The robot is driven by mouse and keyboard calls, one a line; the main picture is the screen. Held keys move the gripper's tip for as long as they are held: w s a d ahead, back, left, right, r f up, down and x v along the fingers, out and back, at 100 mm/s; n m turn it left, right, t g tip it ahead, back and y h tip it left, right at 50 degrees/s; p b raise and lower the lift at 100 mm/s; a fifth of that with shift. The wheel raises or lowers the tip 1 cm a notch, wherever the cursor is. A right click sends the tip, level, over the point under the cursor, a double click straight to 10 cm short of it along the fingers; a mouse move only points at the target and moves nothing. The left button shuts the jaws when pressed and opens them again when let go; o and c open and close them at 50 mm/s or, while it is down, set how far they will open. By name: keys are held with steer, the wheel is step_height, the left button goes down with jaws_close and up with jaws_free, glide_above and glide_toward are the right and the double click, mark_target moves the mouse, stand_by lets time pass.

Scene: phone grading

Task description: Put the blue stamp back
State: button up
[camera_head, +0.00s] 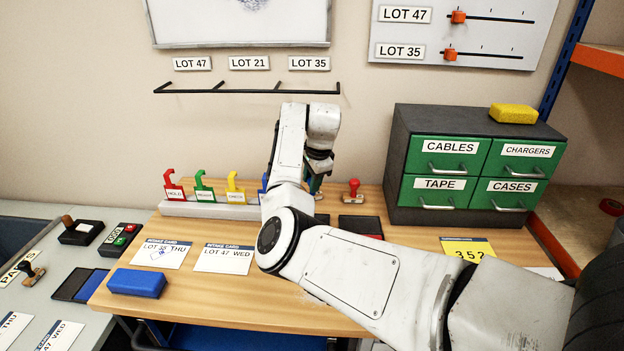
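I cannot clearly make out a blue stamp; my arm covers the middle of the wooden desk (215,308). My gripper (317,186) points down behind my arm, above the back of the desk, left of a red stamp (353,190) that stands upright. Something small and dark blue-green shows at the fingertips; I cannot tell whether it is a held stamp or part of my gripper. On a grey rail (208,211) stand red (172,186), green (203,187) and yellow (235,188) hooked tags. A blue one (263,188) is partly hidden by my arm.
A grey cabinet (400,160) with green drawers stands right of the gripper, a yellow sponge (513,114) on top. Cards (223,259) and a blue block (137,283) lie at the desk's left front. A dark pad (361,226) lies near my arm. A black wall rail (245,91) hangs behind.

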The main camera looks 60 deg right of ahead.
steer(key=o, duration=0.5)
steer(key=b+v, duration=0.1)
steer(key=v, duration=1.1)
steer(key=shift+r, duration=0.15)
